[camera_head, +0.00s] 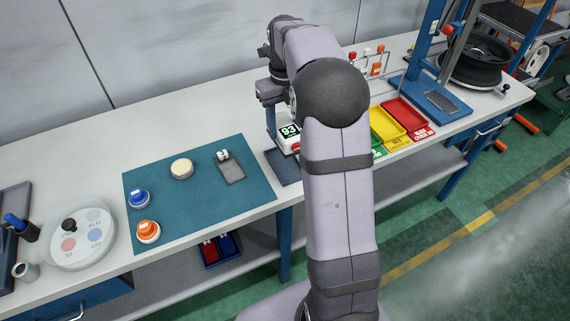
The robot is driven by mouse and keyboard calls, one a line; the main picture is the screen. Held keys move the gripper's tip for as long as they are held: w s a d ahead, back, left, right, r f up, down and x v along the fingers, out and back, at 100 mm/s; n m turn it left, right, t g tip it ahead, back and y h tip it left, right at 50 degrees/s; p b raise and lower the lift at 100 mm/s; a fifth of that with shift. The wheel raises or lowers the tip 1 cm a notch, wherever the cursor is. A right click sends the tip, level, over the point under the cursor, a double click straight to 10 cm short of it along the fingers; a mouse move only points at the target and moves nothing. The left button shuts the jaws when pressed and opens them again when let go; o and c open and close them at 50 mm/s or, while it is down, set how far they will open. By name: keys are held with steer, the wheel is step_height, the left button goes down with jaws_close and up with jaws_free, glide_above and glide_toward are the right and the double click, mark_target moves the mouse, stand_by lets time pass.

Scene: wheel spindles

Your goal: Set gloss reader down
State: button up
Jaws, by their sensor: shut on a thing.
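The gloss reader (288,146), a white box with a dark face marked 93 in green and a bit of red at its lower right, is in my gripper (271,122). My gripper points down and is shut on it, at the left of my arm. My arm hides the reader's right side and part of the gripper. A dark blue pad (284,168) lies on the bench just below the reader in the picture. I cannot tell whether the reader touches the pad or hangs a little above it.
A teal mat (200,226) holds a blue-topped knob, an orange-topped knob, a cream disc and a small grey plate with a marked piece. A round white dial board (81,262) stands left. Green, yellow (401,123) and red (411,111) trays stand right of my arm.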

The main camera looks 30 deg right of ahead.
steer(key=shift+f+p, duration=1.35)
steer(key=shift+f, duration=3.65)
steer(key=shift+f, duration=0.15)
steer(key=o, duration=1.6)
step_height(320, 180, up, 12)
steer(key=shift+r+b, duration=0.15)
steer(key=shift+b, duration=1)
steer(key=shift+s, duration=0.1)
